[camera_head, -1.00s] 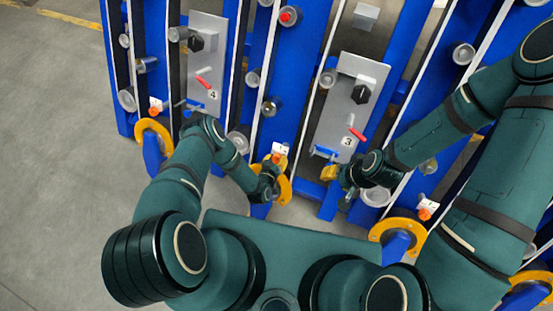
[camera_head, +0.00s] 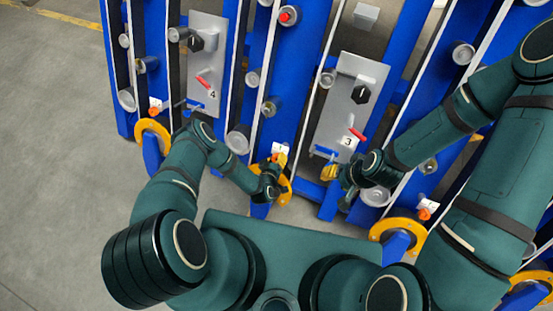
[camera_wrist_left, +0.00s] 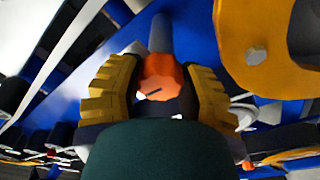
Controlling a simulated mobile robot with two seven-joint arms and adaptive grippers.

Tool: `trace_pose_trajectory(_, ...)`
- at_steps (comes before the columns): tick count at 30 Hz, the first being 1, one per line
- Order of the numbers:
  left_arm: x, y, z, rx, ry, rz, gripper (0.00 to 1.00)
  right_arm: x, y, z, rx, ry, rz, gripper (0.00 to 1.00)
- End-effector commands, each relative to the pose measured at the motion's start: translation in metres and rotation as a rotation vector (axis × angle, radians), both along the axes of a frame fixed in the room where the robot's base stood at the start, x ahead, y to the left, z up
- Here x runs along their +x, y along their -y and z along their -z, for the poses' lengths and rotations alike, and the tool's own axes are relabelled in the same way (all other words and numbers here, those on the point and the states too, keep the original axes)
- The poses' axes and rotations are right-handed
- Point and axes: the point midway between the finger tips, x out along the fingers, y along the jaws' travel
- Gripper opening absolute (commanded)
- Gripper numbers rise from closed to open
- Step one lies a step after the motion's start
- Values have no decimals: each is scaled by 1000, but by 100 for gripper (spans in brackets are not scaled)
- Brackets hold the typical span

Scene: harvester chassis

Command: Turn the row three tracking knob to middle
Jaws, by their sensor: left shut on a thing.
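An orange knob with a dark pointer mark (camera_wrist_left: 160,78) sits between the two yellow fingers of my left gripper (camera_wrist_left: 165,88) in the left wrist view. The fingers are shut on it from both sides. In the head view my left gripper (camera_head: 280,160) is at a white card (camera_head: 279,148) beside a yellow ring (camera_head: 286,188), and covers most of the knob. My right gripper (camera_head: 330,173) is just below the grey panel marked 3 (camera_head: 336,118); its finger opening is too small to judge.
The panel marked 3 carries a black knob (camera_head: 360,94) and a red lever (camera_head: 357,134). A similar panel marked 4 (camera_head: 208,64) stands to the left. Other orange knobs show at lower right (camera_head: 424,214) and left (camera_head: 155,103). Blue beams surround them. Open floor (camera_head: 60,150) lies at left.

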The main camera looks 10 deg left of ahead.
Motion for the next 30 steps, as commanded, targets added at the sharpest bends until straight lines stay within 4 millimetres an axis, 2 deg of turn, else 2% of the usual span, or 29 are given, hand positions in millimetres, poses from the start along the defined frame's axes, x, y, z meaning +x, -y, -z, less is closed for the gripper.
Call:
trace_pose_trajectory(7, 3, -1, -2, 1, 6, -2, 3, 0, 0, 0, 0, 0, 0, 47)
trace_pose_trajectory(8, 3, -1, -2, 2, 7, -3, 45, 0, 0, 0, 0, 0, 0, 47)
trace_pose_trajectory(10, 3, -1, -2, 2, 6, -2, 69, 0, 0, 0, 0, 0, 0, 47)
trace_pose_trajectory(11, 2, -1, -1, 2, 5, -1, 72, 0, 0, 0, 0, 0, 0, 47)
trace_pose_trajectory(22, 1, -1, -4, 2, 2, 0, 72, 0, 0, 0, 0, 0, 0, 47)
trace_pose_trajectory(26, 2, -1, -18, 1, 2, 0, 72, 0, 0, 0, 0, 0, 0, 47)
trace_pose_trajectory(30, 2, -1, -42, 2, 3, 1, 72, 0, 0, 0, 0, 0, 0, 47)
